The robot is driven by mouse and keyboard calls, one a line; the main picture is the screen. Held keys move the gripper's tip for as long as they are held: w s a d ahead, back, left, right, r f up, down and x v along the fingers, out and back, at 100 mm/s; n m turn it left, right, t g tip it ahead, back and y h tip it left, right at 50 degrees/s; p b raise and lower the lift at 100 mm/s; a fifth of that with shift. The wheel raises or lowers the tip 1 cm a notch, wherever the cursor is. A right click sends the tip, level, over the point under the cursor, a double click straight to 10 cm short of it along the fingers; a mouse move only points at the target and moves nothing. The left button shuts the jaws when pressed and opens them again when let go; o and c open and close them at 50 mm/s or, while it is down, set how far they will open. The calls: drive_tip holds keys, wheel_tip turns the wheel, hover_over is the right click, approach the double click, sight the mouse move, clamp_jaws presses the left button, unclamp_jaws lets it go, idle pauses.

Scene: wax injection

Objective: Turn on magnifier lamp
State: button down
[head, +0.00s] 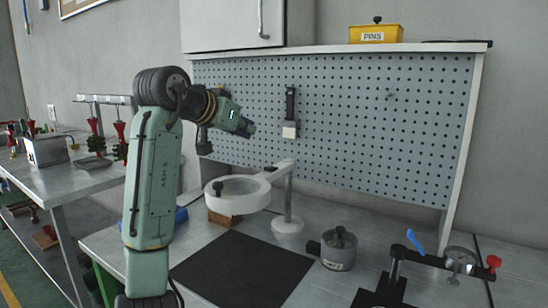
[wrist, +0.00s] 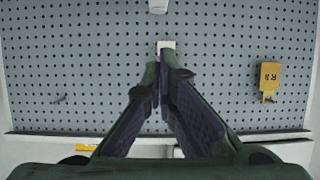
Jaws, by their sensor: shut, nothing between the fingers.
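The magnifier lamp (head: 237,197) stands on the bench in the head view. It has a white ring head, held out to the left by an arm on a white post (head: 289,198). A small dark knob (head: 218,187) sits on the ring. I see no clear glow from the ring. My gripper (head: 248,130) is above the lamp, apart from it, and points toward the pegboard. In the wrist view my gripper (wrist: 166,65) has its fingers brought together, with nothing held. A white piece at the top edge there may be part of the lamp, but I cannot tell.
The pegboard (head: 350,120) rises behind the bench, with a hanging brush (head: 290,112). A yellow PINS bin (head: 376,34) is on its top shelf. A dark mat (head: 242,268), a grey pot (head: 339,250) and a clamp fixture (head: 400,252) occupy the bench. A yellow piece (wrist: 269,80) shows in the wrist view.

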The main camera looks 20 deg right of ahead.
drive_tip(key=shift+s+d+f+g, duration=0.15)
drive_tip(key=shift+d+g, duration=0.15)
drive_tip(key=shift+d, duration=0.05)
drive_tip(key=p, duration=0.3)
hover_over(269, 170)
drive_tip(key=f, duration=0.3)
drive_tip(key=d+f, duration=0.1)
drive_tip(key=shift+w+f, duration=0.15)
drive_tip(key=shift+w, duration=0.1)
drive_tip(key=f, duration=0.1)
drive_tip(key=a+f, duration=0.1)
drive_tip(key=f, duration=0.1)
drive_tip(key=shift+s+f, duration=0.3)
drive_tip(key=shift+f, duration=0.2)
